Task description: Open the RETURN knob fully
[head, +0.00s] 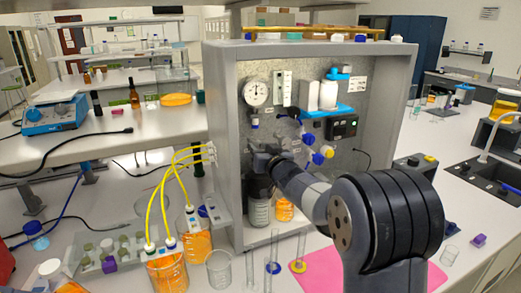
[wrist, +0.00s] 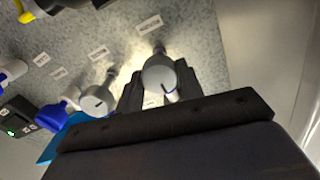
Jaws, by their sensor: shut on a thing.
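In the head view my gripper (head: 262,158) reaches into the left part of the grey cabinet, and my arm hides the knobs.
The cabinet frame (head: 226,130) surrounds the panel, with a gauge (head: 256,93) above my gripper. Blue valves (head: 308,140) and a black display box (head: 341,128) are to the right. A dark bottle (head: 259,208) stands below. Yellow tubes (head: 165,185) run to orange beakers outside.

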